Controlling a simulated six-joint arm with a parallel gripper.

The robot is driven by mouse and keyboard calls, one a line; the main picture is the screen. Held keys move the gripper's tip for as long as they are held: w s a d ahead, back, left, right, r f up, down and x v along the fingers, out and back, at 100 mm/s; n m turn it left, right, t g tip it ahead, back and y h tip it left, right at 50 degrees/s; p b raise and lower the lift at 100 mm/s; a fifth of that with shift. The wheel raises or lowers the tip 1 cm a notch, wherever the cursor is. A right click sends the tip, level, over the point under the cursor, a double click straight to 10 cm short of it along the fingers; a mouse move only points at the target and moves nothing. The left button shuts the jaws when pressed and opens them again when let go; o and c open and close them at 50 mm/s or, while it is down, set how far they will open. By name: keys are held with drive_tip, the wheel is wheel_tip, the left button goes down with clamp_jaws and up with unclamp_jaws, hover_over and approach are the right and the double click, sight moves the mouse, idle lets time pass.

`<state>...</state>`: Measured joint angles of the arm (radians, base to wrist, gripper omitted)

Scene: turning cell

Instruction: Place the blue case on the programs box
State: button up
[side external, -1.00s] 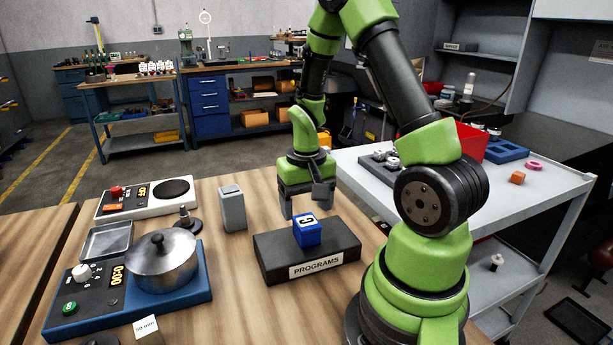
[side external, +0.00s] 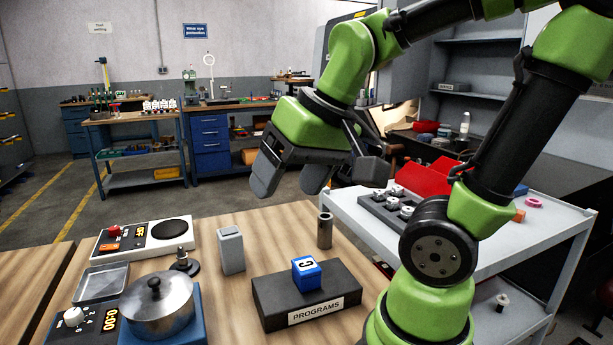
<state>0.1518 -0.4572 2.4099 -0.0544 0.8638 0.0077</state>
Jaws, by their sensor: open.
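The blue case (side external: 306,273), a small cube with a white label marked with a dark letter, sits on top of the black programs box (side external: 275,298). The box lies on the wooden table with its white PROGRAMS label facing the camera. My gripper (side external: 290,190) is open and empty. It is raised well above and behind the box, tilted, and apart from the case.
A grey metal cylinder (side external: 324,230) stands behind the box, and a grey upright block (side external: 230,249) stands to its left. A lidded pot (side external: 158,303), a metal tray (side external: 103,284) and a white hotplate unit (side external: 146,238) are at left. A grey cart (side external: 485,237) is at right.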

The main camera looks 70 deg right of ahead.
drive_tip(key=shift+n+t+y, duration=0.7)
drive_tip(key=shift+n+t, duration=0.1)
drive_tip(key=shift+t, duration=0.1)
drive_tip(key=s+a, duration=0.1)
drive_tip(key=s+a+r, duration=0.2)
drive_tip(key=shift+s+a, duration=0.3)
